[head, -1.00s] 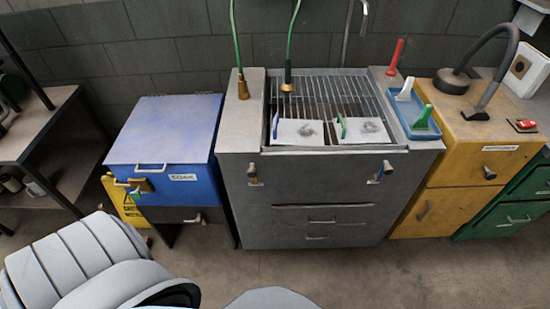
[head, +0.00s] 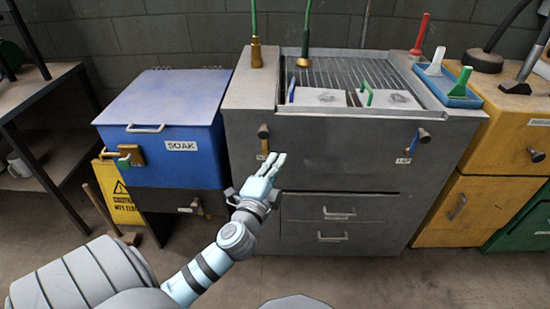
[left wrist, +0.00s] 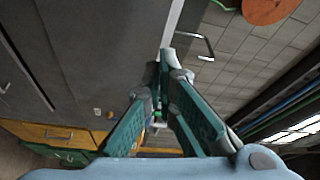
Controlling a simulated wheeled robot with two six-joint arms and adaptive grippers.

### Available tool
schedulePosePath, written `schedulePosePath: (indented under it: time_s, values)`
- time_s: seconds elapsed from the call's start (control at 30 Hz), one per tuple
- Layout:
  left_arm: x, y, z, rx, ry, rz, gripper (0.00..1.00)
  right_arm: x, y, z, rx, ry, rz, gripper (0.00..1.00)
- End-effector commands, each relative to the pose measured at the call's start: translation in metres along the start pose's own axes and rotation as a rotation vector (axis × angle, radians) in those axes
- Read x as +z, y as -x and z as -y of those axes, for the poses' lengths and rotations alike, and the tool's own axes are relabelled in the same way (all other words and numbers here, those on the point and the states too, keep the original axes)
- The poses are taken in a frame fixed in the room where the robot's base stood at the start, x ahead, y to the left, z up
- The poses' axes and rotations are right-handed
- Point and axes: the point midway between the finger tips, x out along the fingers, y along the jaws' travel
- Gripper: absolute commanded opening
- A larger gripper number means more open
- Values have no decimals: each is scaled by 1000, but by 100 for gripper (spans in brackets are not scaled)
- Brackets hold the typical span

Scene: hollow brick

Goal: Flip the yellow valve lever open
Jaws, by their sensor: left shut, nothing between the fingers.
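On the front of the grey sink cabinet (head: 345,150), a brass-yellow lever (head: 264,138) is at the upper left, above a small tag. I cannot tell whether it is the valve lever of the task, or its exact position. A second, darker fitting (head: 411,143) with a tag is at the upper right. My left gripper (head: 277,159) is shut and empty, just below and right of the brass-yellow lever in the picture. I see no clear contact. In the left wrist view the fingers (left wrist: 164,75) come together near the cabinet front. My right gripper is not in view.
A blue SOAK bin (head: 165,165) with a brass and green fitting (head: 128,157) stands left of the cabinet. A yellow floor sign (head: 117,195) stands below it. Yellow cabinets (head: 490,165) are on the right. Open floor lies in front.

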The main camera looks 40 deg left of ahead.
Motion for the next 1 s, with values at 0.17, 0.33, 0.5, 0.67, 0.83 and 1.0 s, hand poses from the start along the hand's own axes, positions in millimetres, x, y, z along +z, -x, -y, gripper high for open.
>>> schedulePosePath:
  time_s: [0.17, 0.33, 0.5, 0.67, 0.83, 1.0]
  values:
    - [-2, 0, 6, -3, 0, -2, 0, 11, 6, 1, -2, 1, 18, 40]
    - [-2, -4, 5, -2, 2, -2, 0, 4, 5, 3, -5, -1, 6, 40]
    - [-2, -25, 5, -2, 4, -2, 0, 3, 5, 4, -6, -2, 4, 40]
    - [-2, -59, 5, -2, 5, -1, 0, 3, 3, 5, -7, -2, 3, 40]
    - [-2, -97, 4, -1, 5, 0, 0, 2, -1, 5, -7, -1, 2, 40]
    - [22, -93, 2, 1, -2, -1, 0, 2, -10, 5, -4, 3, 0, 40]
